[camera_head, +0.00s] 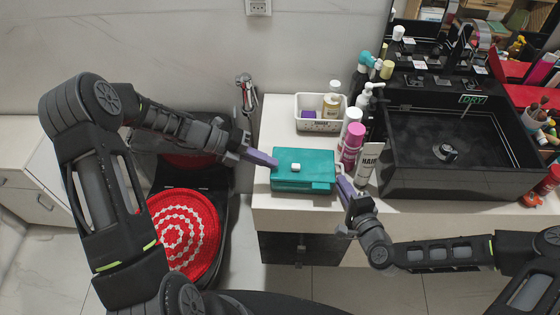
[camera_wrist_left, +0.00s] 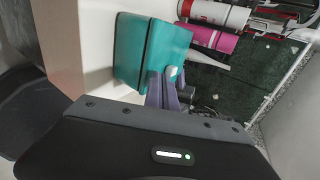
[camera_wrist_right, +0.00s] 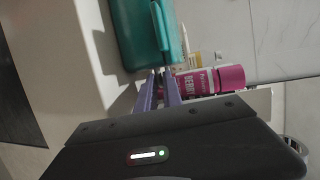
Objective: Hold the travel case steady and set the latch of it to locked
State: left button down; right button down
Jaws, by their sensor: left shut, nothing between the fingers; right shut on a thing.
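The teal travel case (camera_head: 318,160) lies flat on the white counter near its front left. A small white latch knob (camera_head: 295,167) sits on its top face; it also shows in the left wrist view (camera_wrist_left: 172,71). I cannot tell from the frames which way the latch is set. My left gripper (camera_head: 276,163), with purple fingers, is shut and empty at the case's left side, its tips close to the knob. My right gripper (camera_head: 341,182) is shut on the case at its right edge. In the right wrist view the case (camera_wrist_right: 130,35) shows a raised teal handle.
A white bin (camera_head: 311,127) with a bottle stands behind the case. Pink-capped bottles (camera_head: 352,140) and other toiletries crowd its right, beside the black sink (camera_head: 445,140). A red round mat (camera_head: 183,232) lies on a dark seat at the left. The counter's front edge is close.

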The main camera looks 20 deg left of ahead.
pick_arm(q)
jog(key=v, duration=1)
jog(key=shift+w, duration=0.1)
pick_arm(e)
jog(key=c, duration=1.4)
grip_release()
pick_arm(q)
jog(key=shift+d, duration=0.1)
pick_arm(e)
jog(key=shift+s+d, duration=0.1)
jog(key=v, duration=1.1)
jog(key=shift+s+d, duration=0.25)
jog(key=shift+a, duration=0.15)
